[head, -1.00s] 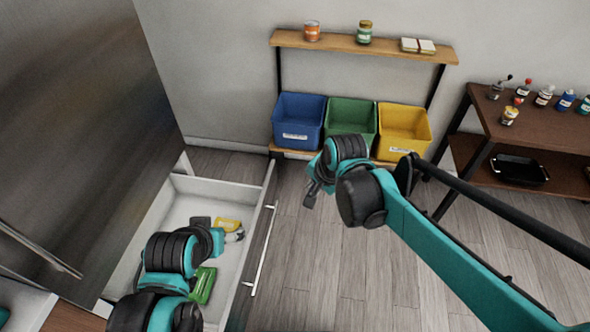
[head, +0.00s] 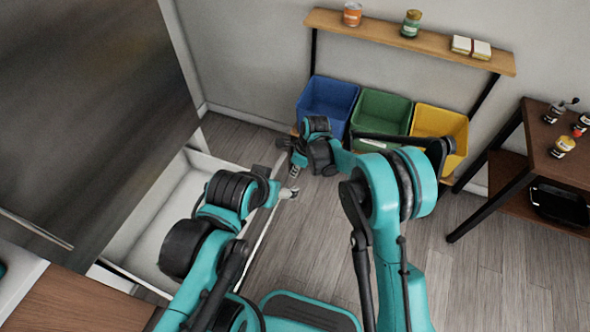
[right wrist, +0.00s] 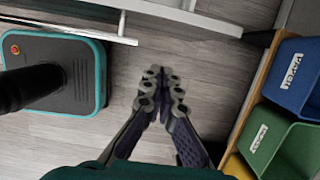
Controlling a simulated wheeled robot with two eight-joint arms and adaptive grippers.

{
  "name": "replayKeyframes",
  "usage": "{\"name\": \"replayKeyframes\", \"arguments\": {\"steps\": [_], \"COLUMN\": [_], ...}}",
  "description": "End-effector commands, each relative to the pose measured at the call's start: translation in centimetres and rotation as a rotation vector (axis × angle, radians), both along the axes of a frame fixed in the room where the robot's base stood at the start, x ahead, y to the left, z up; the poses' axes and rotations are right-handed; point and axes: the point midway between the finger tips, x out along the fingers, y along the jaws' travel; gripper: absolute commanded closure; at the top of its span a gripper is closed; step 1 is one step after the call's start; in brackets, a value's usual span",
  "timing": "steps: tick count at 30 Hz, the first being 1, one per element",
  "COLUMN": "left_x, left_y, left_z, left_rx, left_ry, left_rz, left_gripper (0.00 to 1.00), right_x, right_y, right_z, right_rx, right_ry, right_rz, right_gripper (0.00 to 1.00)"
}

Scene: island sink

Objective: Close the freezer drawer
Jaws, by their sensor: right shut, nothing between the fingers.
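The freezer drawer (head: 172,222) is pulled open at the left in the head view, its white inside partly hidden by my left arm. Its front and long bar handle show at the top of the right wrist view, the handle (right wrist: 75,27) lying apart from my fingers.
The tall metallic fridge (head: 90,120) stands at the left. Blue (head: 328,100), green (head: 381,115) and yellow (head: 440,128) bins stand under a wooden shelf (head: 410,42) at the back. A dark table (head: 550,150) is at the right. Wooden floor (head: 480,270) is clear at the lower right.

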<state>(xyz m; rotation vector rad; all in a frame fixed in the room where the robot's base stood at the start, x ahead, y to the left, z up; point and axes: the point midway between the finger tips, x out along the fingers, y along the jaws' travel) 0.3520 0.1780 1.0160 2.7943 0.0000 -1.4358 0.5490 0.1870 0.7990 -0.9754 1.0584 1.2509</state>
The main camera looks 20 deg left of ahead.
Motion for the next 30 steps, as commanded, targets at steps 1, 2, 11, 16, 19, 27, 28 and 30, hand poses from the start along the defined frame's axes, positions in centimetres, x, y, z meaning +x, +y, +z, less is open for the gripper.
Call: {"name": "replayKeyframes", "arguments": {"steps": [1,2,11,16,19,27,28,30], "left_x": [0.0,0.0,0.0,0.0,0.0,0.0,0.0,0.0], "left_y": [0.0,0.0,0.0,0.0,0.0,0.0,0.0,0.0], "left_z": [-0.7,-0.9,-3.1,-3.8,-4.0,-4.0,-4.0,-4.0], "left_rx": [0.000,0.000,0.000,0.000,0.000,0.000,0.000,0.000], "left_ry": [0.000,0.000,0.000,0.000,0.000,0.000,0.000,0.000], "left_rz": [0.000,0.000,0.000,0.000,0.000,0.000,0.000,0.000], "left_gripper": [0.23,0.23,0.23,0.23,0.23,0.23,0.23,0.23], "right_x": [0.0,0.0,0.2,0.4,0.5,0.5,0.5,0.5], "right_y": [0.3,0.4,1.9,4.6,5.4,5.8,5.8,5.8], "right_z": [-1.4,-2.0,-8.1,-7.7,-7.6,-7.4,-7.4,-7.4], "right_rx": [0.000,0.000,0.000,0.000,0.000,0.000,0.000,0.000], "right_ry": [0.000,0.000,-0.001,-0.002,-0.003,-0.002,-0.002,-0.002], "right_rz": [0.001,0.002,0.002,0.004,0.002,0.001,0.001,0.001], "right_gripper": [1.00,1.00,1.00,1.00,1.00,1.00,1.00,1.00]}}
